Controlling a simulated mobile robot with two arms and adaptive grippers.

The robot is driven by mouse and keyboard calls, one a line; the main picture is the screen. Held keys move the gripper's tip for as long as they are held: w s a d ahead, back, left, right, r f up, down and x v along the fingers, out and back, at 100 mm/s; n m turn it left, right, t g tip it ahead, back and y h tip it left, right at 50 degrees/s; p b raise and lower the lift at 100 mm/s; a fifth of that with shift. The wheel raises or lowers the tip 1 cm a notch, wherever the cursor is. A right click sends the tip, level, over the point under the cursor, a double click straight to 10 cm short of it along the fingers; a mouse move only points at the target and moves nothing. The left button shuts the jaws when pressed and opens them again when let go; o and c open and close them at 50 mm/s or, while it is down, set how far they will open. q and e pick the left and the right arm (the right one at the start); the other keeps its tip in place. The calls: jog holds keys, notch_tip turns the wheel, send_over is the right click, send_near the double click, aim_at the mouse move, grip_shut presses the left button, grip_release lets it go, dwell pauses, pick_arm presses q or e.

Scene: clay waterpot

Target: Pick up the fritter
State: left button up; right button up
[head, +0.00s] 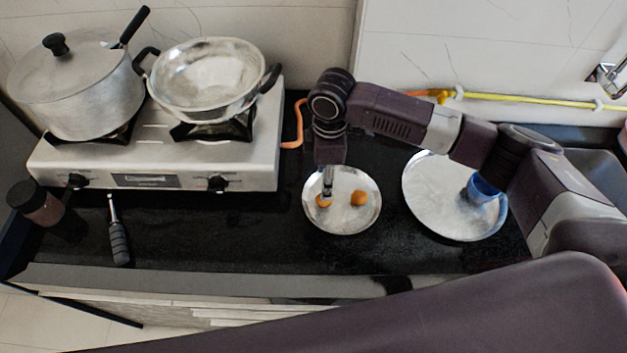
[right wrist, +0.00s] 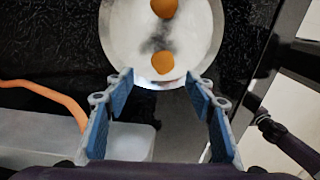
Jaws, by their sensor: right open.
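Two round orange-brown fritters lie apart on a small metal plate (head: 345,221). The left fritter (head: 323,201) is partly hidden under my right gripper (head: 327,190) in the head view. The other fritter (head: 358,198) lies to its right. In the right wrist view, the nearer fritter (right wrist: 162,62) is just beyond and between the open fingertips, and the farther fritter (right wrist: 164,8) is at the top edge. My right gripper (right wrist: 161,84) is open and empty, pointing down over the plate's left part. My left gripper does not show.
A steel stove (head: 150,165) with a lidded pot (head: 75,95) and a pan (head: 208,80) stands left. A larger plate (head: 440,205) with a blue cup (head: 482,190) is right. An orange hose (head: 298,125) runs behind.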

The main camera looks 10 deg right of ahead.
jog(key=shift+w+f, duration=0.2)
jog(key=shift+w, duration=0.15)
jog(key=shift+f, duration=0.35)
jog(key=f, duration=0.1)
jog(key=s+f+p, duration=0.1)
jog(key=f+p, duration=0.1)
jog(key=shift+s+f, duration=0.3)
jog(key=shift+f, duration=0.05)
notch_tip(320, 180, down, 2)
jog(key=shift+w+a+f, duration=0.1)
jog(key=shift+f, duration=0.3)
jog(key=c, duration=0.9)
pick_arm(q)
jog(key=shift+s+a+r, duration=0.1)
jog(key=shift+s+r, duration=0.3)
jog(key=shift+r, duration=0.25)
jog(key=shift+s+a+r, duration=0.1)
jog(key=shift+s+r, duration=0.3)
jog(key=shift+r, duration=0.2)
pick_arm(e)
jog(key=shift+r, duration=0.1)
jog(key=shift+c, duration=0.7)
